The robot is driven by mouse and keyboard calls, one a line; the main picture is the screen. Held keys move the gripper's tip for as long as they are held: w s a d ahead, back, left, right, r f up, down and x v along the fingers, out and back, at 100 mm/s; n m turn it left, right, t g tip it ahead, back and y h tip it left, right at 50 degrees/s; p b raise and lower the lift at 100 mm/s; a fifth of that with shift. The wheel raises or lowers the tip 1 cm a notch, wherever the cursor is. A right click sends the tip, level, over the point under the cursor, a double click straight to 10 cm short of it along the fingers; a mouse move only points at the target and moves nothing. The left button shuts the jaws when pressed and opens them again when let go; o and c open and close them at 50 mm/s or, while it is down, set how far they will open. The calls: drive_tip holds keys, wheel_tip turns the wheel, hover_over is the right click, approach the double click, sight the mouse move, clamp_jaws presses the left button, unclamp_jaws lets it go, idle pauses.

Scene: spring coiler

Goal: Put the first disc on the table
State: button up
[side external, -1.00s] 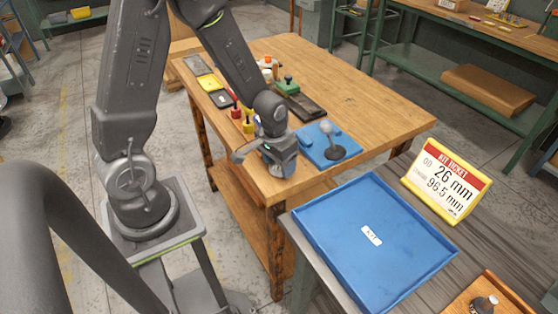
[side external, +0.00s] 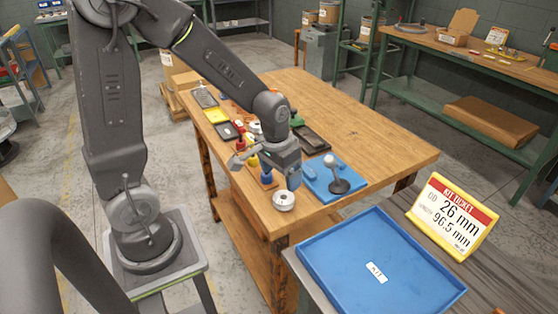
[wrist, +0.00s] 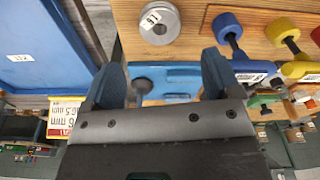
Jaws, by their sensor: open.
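A silver disc (side external: 283,200) with a central hole lies flat on the wooden table (side external: 375,140), near its front corner. In the wrist view the disc (wrist: 172,32) carries a small white label and sits at the top, beyond my fingers. My gripper (side external: 289,178) is above the table, just behind the disc. Its two fingers show apart in the wrist view (wrist: 163,72), with nothing held between them. The disc is clear of both fingers.
A blue fixture (side external: 318,183) with a grey ball-topped post stands right of my gripper. Red, yellow and blue handled tools (side external: 262,158) stand to the left. A blue kit tray (side external: 335,279) and a kit ticket (side external: 453,215) are at the front right. The table's back right is clear.

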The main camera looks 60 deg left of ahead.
drive_tip(key=s+d+r+m+t, duration=0.2)
drive_tip(key=s+d+r+t, duration=0.2)
drive_tip(key=s+r, duration=0.7)
wheel_tip(320, 180, up, 4)
drive_tip(key=shift+d+r, duration=0.1)
drive_tip(key=shift+d, duration=1)
